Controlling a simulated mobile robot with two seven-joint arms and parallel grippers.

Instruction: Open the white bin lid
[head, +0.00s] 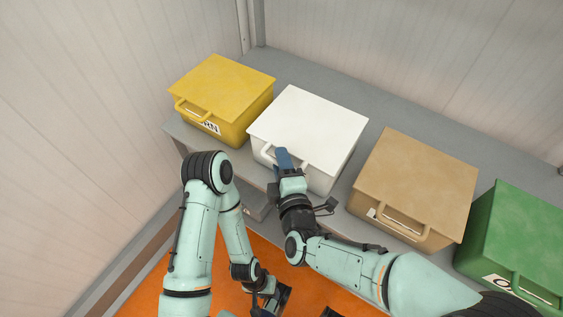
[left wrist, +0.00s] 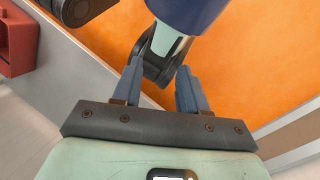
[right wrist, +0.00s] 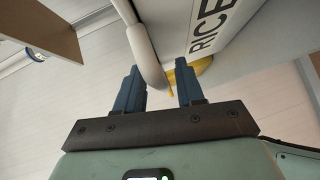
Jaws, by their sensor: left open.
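The white bin (head: 310,122) stands on the grey shelf between the yellow and tan bins, its lid closed. Its front handle (head: 265,152) is partly covered by my right gripper (head: 283,159). In the right wrist view, the open right gripper (right wrist: 159,78) has the pale handle (right wrist: 148,45) at and between its fingertips, with a gap beside it. The bin front (right wrist: 240,45) there reads RICE. My left gripper (left wrist: 158,85) is open and empty over the orange floor, low and away from the bins.
A yellow bin (head: 222,85) is left of the white bin; a tan bin (head: 415,180) and a green bin (head: 515,235) are to its right. The grey shelf (head: 400,112) has bare room behind them. A ribbed wall (head: 110,90) rises on the left. The orange floor (head: 140,300) is below.

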